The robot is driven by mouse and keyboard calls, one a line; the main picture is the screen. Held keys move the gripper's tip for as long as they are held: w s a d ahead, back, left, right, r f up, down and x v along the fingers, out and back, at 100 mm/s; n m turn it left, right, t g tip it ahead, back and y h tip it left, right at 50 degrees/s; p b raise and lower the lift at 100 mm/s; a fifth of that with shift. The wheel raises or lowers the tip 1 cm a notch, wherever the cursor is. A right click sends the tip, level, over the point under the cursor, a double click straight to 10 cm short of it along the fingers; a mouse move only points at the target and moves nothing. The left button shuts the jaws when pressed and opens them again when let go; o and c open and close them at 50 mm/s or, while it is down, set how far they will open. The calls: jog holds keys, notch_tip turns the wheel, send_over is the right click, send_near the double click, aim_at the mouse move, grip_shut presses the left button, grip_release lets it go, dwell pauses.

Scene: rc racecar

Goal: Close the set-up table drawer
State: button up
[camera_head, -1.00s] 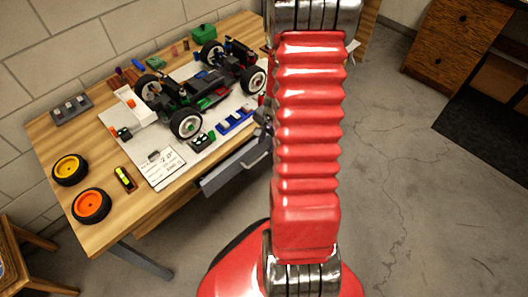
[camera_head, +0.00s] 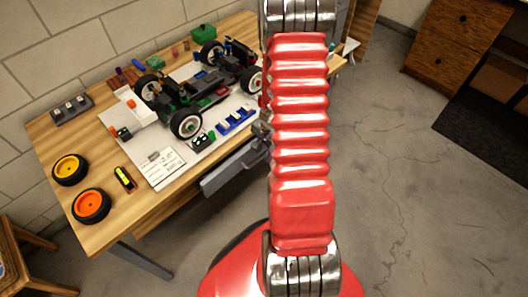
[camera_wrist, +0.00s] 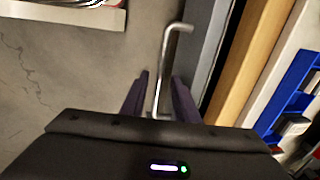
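The set-up table (camera_head: 150,215) has a wooden top and stands at left in the head view. Its grey drawer (camera_head: 232,172) sticks out a little from under the front edge. In the wrist view the grey drawer front (camera_wrist: 203,50) runs beside the wooden table edge, with a narrow dark gap between. The metal bar handle (camera_wrist: 168,62) stands off the drawer front. My gripper (camera_wrist: 160,78) is open, its two dark fingers apart on either side of the handle's lower part. Contact with the handle is unclear. In the head view my arm hides most of the gripper.
An RC car chassis (camera_head: 195,92) stands on a white mat on the table. Yellow (camera_head: 69,169) and orange (camera_head: 91,205) wheels lie near the left end. A wooden stool (camera_head: 25,265) is at lower left. A wooden cabinet (camera_head: 455,45) stands at upper right. Grey floor between is clear.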

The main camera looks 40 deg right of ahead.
grip_shut()
dwell(0.6)
